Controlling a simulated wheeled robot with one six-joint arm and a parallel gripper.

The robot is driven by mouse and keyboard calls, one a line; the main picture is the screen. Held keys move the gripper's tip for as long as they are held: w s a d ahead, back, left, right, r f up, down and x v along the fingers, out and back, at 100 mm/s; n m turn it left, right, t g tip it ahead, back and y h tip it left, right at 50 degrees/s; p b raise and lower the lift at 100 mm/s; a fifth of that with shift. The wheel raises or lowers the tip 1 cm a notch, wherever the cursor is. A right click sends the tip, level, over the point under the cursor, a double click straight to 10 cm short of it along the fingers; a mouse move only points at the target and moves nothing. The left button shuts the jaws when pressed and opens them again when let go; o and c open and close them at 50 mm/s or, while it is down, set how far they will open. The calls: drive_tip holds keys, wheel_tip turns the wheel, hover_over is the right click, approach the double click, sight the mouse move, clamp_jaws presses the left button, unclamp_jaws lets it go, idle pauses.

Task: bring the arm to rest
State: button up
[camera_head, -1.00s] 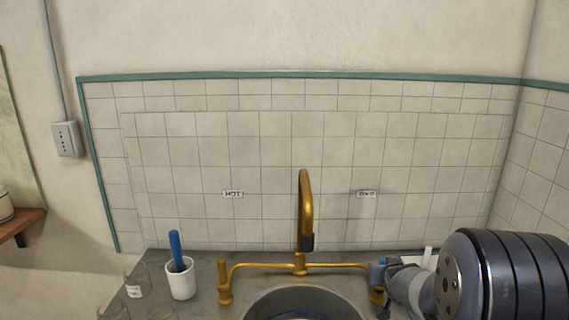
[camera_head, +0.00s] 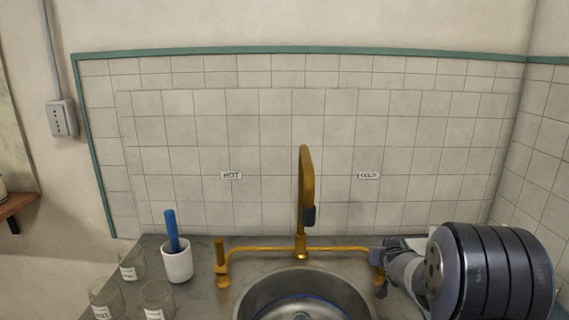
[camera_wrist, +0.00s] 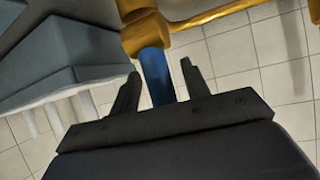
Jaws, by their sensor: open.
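My gripper (camera_wrist: 160,69) is open, its two dark fingers apart on either side of a blue handle (camera_wrist: 156,76) below a brass fitting (camera_wrist: 145,32) in the wrist view. In the head view, my arm comes in from the right, and my gripper (camera_head: 380,266) is at the right, cold-side end of the brass faucet (camera_head: 304,190). My gripper and wrist hide much of that end there.
A steel sink (camera_head: 250,298) lies below the spout. A white cup (camera_head: 177,262) with a blue-handled tool (camera_head: 171,229) and several labelled glass jars (camera_head: 132,266) stand left on the grey counter (camera_head: 206,290). A grey block-like object (camera_wrist: 60,60) is close left of my fingers.

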drive_tip(key=shift+s+f+t+b, duration=0.1)
drive_tip(key=shift+s+t+b, duration=0.35)
drive_tip(key=shift+b, duration=1.5)
drive_tip(key=shift+s+f+t+b, duration=0.1)
drive_tip(key=shift+t+b, duration=0.65)
drive_tip(key=shift+b, duration=1.15)
drive_tip(key=shift+t+b, duration=0.3)
drive_tip(key=shift+b, duration=0.55)
drive_tip(key=t+b, duration=0.1)
drive_tip(key=b, duration=0.2)
drive_tip(key=s+t+b, duration=0.1)
drive_tip(key=b, duration=0.2)
drive_tip(key=shift+s+f+m+t+b, duration=0.1)
drive_tip(key=shift+f+m+t+b, duration=0.05)
drive_tip(key=shift+m+t+b, duration=0.25)
drive_tip(key=s, duration=0.3)
drive_tip(key=shift+s+a+r, duration=0.15)
drive_tip(key=shift+a+r, duration=0.1)
drive_tip(key=shift+r, duration=0.05)
drive_tip(key=shift+s+a, duration=0.1)
drive_tip(key=shift+s, duration=0.55)
drive_tip(key=shift+h, duration=0.4)
